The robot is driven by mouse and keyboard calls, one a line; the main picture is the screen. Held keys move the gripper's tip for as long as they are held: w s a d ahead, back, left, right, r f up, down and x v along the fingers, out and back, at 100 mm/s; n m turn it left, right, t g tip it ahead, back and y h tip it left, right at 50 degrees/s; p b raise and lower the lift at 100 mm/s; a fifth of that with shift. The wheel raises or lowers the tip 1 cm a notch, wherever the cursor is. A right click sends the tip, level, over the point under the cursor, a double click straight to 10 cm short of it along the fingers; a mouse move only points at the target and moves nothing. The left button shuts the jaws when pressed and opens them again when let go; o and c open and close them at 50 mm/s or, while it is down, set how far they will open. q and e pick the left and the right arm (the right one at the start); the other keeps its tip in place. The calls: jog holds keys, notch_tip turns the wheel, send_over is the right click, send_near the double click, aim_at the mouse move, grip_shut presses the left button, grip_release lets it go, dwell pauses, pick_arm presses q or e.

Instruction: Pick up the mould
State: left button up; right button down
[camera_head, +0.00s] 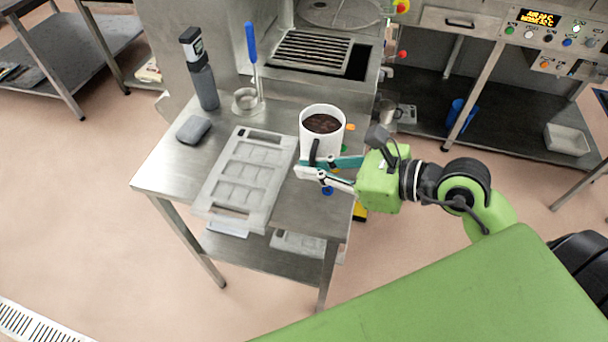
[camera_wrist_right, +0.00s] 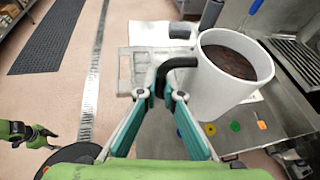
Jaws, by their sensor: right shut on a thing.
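The mould (camera_head: 246,172) is a flat grey tray with square cavities. It lies on the steel table and also shows in the right wrist view (camera_wrist_right: 126,68), partly covered. My right gripper (camera_head: 303,168) is at the table's right side, to the right of the mould. It is shut on the black handle of a white mug (camera_head: 313,138) of dark contents; the mug shows large in the wrist view (camera_wrist_right: 212,90). The mug is upright; I cannot tell if it touches the table. My left gripper (camera_wrist_right: 47,138) seems to show small at the wrist view's left; its state is unclear.
On the steel table (camera_head: 165,170) are a dark grey block (camera_head: 193,129), a black and grey bottle (camera_head: 200,75) and a blue-handled tool (camera_head: 252,60) in a ring holder. A machine with a grate (camera_head: 310,54) stands behind. Another mould-like tray (camera_head: 300,243) lies on the lower shelf.

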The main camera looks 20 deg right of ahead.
jog(key=w+f, duration=0.2)
jog(key=w+d+f, duration=0.1)
jog(key=w+f, duration=0.1)
jog(key=w, duration=0.1)
jog(key=w+d+f, duration=0.1)
jog(key=w+f, duration=0.1)
jog(key=shift+w, duration=0.35)
jog(key=shift+w+d+f, duration=0.1)
jog(key=shift+w+f, duration=0.25)
jog(key=shift+f, duration=0.15)
jog(key=f, duration=0.3)
jog(key=shift+w+p, duration=0.2)
jog(key=shift+p, duration=0.1)
pick_arm(q)
jog(key=shift+w+f, duration=0.25)
pick_arm(e)
jog(key=shift+f, duration=0.25)
